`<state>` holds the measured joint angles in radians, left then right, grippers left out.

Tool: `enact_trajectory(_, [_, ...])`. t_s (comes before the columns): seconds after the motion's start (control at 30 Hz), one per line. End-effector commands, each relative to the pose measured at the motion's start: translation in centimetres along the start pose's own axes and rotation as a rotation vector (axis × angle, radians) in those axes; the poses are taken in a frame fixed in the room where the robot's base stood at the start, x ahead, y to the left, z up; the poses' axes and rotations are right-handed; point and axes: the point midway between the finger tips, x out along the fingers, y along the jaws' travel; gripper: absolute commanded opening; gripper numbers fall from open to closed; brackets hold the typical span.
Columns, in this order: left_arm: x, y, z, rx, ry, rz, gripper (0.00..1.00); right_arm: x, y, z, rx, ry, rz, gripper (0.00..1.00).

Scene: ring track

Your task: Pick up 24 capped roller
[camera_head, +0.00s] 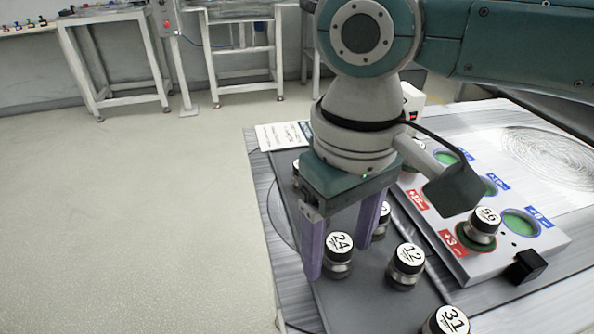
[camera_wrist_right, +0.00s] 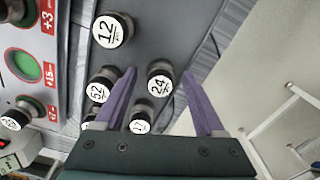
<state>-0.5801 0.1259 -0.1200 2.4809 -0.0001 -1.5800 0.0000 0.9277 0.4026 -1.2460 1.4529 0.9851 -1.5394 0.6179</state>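The 24 capped roller (camera_head: 338,254) stands upright on the dark grey mat, its white numbered cap facing up. It also shows in the right wrist view (camera_wrist_right: 160,86), between the two fingers. My right gripper (camera_head: 338,263) is open and points down, with one purple finger on each side of this roller. In the right wrist view its fingertips (camera_wrist_right: 158,73) spread wider than the cap, with a gap on both sides. I cannot tell how far the fingertips are above the mat. My left gripper is not in view.
The 12 roller (camera_head: 406,266) and 31 roller (camera_head: 448,321) stand nearby. The 52 (camera_wrist_right: 103,86) and 17 (camera_wrist_right: 142,118) rollers crowd close to one finger. A panel (camera_head: 462,262) with green round pockets holds the 56 roller (camera_head: 483,226). Open floor (camera_head: 130,220) lies left.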

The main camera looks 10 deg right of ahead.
Motion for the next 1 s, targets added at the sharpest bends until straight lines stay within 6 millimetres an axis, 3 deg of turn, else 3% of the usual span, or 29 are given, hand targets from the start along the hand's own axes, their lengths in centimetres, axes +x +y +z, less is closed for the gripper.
enact_trajectory(0.07, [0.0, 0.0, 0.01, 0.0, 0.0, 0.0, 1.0, -0.02, -0.01, -0.01, 0.0, 0.0, 0.0, 0.62])
enact_trajectory(0.6, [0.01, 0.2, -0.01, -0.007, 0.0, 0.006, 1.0, -0.05, 0.0, -0.02, 0.0, 0.001, 0.0, 0.01])
enact_trajectory(1.0, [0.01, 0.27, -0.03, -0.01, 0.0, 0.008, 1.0, -0.09, -0.01, -0.04, 0.0, 0.001, 0.0, 0.0])
